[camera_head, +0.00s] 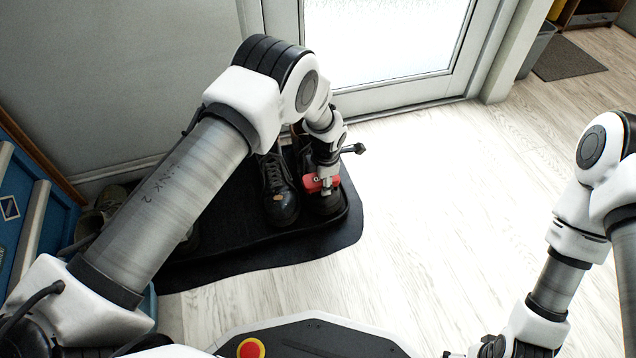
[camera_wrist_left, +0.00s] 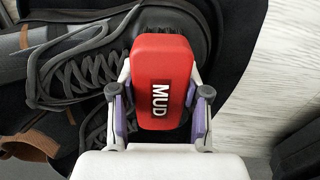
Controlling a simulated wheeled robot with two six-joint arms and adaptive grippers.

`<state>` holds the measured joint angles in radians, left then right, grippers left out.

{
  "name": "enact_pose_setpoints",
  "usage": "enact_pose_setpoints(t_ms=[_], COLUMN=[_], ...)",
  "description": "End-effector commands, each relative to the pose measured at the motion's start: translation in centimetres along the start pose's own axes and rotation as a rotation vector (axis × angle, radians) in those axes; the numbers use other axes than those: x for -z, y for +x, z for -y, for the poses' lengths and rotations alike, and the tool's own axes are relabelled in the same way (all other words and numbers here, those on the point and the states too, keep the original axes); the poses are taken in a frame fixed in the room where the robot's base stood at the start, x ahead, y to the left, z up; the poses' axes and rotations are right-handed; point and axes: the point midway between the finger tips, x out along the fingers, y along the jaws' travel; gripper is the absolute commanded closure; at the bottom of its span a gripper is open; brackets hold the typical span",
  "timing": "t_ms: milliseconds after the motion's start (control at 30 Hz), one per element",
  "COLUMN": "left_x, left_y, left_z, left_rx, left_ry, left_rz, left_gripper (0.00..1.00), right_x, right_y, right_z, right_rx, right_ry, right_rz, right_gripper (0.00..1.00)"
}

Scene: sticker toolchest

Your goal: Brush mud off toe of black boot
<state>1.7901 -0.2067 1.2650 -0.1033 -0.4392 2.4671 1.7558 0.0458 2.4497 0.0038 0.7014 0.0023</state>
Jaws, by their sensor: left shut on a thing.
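The pair of black lace-up boots stands on a black tray (camera_head: 232,241) by the door. The left boot (camera_head: 281,206) shows its toe and laces. The right boot (camera_head: 327,207) is partly hidden by my left gripper (camera_head: 322,184). That gripper is shut on a red brush (camera_head: 313,184) marked "MUD". In the left wrist view, the brush (camera_wrist_left: 163,55) sits between the fingers, over the front of a dark laced boot (camera_wrist_left: 88,65). My right gripper (camera_head: 492,347) is cut off at the bottom edge.
A brown shoe (camera_head: 98,214) stands left, partly behind my arm. A glass door (camera_head: 385,45) is behind the tray. A blue cabinet (camera_head: 30,215) is at far left. A grey bin (camera_head: 538,48) and mat (camera_head: 567,60) are at top right. Pale floor (camera_head: 450,190) is clear.

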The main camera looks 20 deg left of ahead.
Motion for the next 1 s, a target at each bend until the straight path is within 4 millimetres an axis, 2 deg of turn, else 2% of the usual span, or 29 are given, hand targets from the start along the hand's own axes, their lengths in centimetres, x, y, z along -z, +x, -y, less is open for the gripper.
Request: enact_pose_setpoints(t_ms=[500,1000], left_x=[-3.1,-0.4], left_y=[-0.1,0.0], left_z=[0.0,-0.1], left_rx=[-0.001,-0.001], left_ry=[0.0,0.0], left_rz=[0.001,0.001], left_gripper=[0.82,0.82], right_x=[0.0,0.0], right_y=[2.2,0.9], right_z=[0.0,0.0], right_rx=[0.0,0.0], right_ry=[0.0,0.0], right_rz=[0.0,0.0], right_gripper=[0.0,0.0])
